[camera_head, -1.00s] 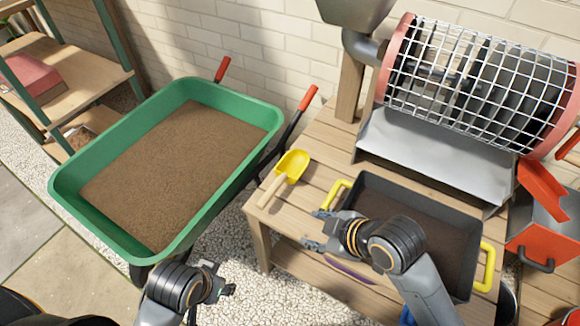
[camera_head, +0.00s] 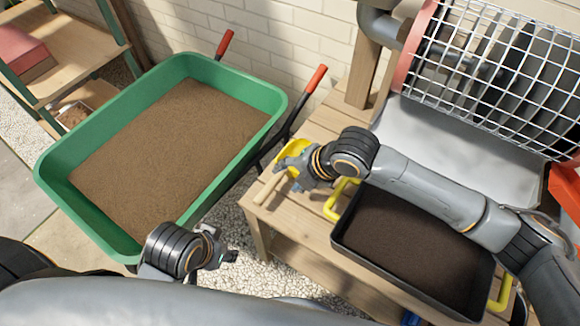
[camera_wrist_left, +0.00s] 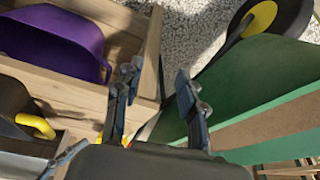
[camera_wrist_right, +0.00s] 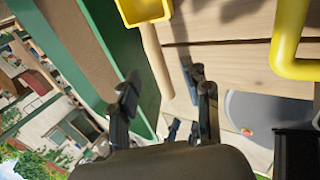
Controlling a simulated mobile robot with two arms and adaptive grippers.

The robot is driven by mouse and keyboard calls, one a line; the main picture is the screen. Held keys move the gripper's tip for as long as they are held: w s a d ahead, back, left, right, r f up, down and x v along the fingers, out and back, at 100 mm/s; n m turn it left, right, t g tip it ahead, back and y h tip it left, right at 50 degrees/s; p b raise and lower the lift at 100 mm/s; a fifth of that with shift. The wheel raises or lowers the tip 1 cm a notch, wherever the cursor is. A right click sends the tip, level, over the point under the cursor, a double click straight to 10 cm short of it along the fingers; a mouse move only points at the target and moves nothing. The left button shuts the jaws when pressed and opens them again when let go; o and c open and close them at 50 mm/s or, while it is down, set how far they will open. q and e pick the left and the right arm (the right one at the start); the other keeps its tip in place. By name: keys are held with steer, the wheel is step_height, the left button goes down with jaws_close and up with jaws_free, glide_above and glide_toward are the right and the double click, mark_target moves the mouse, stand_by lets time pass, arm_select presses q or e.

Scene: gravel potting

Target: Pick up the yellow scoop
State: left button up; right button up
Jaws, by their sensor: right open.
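The yellow scoop (camera_head: 297,149) lies on the left end of the wooden table, its wooden handle (camera_head: 268,188) pointing to the front left. My right gripper (camera_head: 286,166) is over the scoop and hides part of it. In the right wrist view the gripper (camera_wrist_right: 160,88) is open, with the wooden handle (camera_wrist_right: 156,62) showing between and beyond its fingers and the yellow scoop (camera_wrist_right: 143,10) at the top edge. I cannot tell whether the fingers touch it. My left gripper (camera_head: 222,246) is in front of the green wheelbarrow; its fingers (camera_wrist_left: 155,95) are apart and empty.
The green wheelbarrow (camera_head: 60,150) full of brown soil stands left of the table (camera_head: 290,215). A dark tray (camera_head: 375,265) of soil with yellow handles sits right of the scoop, under my right arm. A mesh drum (camera_head: 500,60) stands behind. A purple container (camera_wrist_left: 50,40) is on the lower shelf.

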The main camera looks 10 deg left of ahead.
mark_target(277, 180)
steer(key=shift+x, duration=1.25)
steer(key=shift+w+a+f+b, duration=0.1)
steer(key=shift+a+f+b, duration=0.15)
steer(key=shift+b, duration=0.15)
steer(key=b+x, duration=0.1)
steer(key=x, duration=0.3)
steer(key=shift+a+r, duration=0.15)
arm_select(q)
steer(key=w+d+r+t+h, duration=0.1)
steer(key=w+t, duration=0.3)
steer(key=w, duration=0.4)
steer(key=shift+d+r, duration=0.35)
steer(key=shift+d, duration=0.45)
steer(key=shift+w, duration=0.1)
arm_select(e)
jaws_close()
